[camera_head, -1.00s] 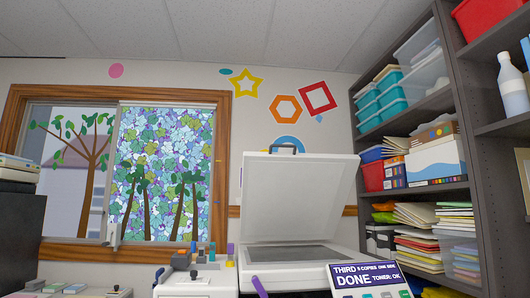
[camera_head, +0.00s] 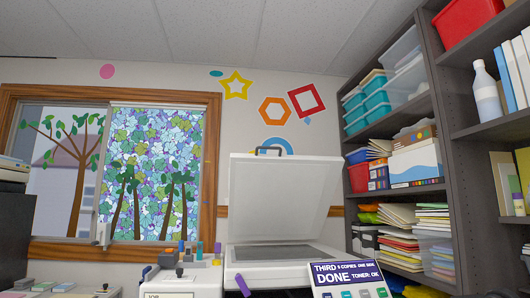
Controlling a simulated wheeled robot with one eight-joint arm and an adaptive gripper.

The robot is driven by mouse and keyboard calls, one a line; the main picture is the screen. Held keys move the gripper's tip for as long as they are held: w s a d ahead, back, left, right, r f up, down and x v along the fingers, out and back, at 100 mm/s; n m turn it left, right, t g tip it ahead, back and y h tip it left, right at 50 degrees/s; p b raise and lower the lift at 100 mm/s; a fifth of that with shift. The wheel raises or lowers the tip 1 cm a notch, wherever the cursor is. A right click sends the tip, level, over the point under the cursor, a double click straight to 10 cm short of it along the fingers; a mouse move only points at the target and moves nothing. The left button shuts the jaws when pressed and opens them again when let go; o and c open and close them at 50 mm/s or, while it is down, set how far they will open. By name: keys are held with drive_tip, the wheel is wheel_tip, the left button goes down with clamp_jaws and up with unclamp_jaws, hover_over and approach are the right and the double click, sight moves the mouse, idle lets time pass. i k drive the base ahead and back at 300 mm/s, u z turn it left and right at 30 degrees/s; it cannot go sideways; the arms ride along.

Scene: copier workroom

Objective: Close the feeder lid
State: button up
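The feeder lid (camera_head: 282,195) of the copier is a large pale panel that stands raised, tilted up behind the flat scanning bed (camera_head: 283,253). A dark handle (camera_head: 268,150) sits on its top edge. The bed below it shows a grey glass surface and looks bare. A purple stick-like part (camera_head: 242,285) shows at the front left of the copier. My gripper is not in view, so its place relative to the lid cannot be seen.
A display panel (camera_head: 349,280) reading "DONE" stands at the copier's front right. A small machine (camera_head: 190,275) with pens and staplers is at its left. A loaded dark shelf (camera_head: 438,150) rises on the right. A dark cabinet (camera_head: 14,240) stands at far left.

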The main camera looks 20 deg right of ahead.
sight(279, 197)
drive_tip(key=k, duration=1.3)
drive_tip(key=z, duration=0.35)
drive_tip(key=i, duration=1)
drive_tip(key=z, duration=0.1)
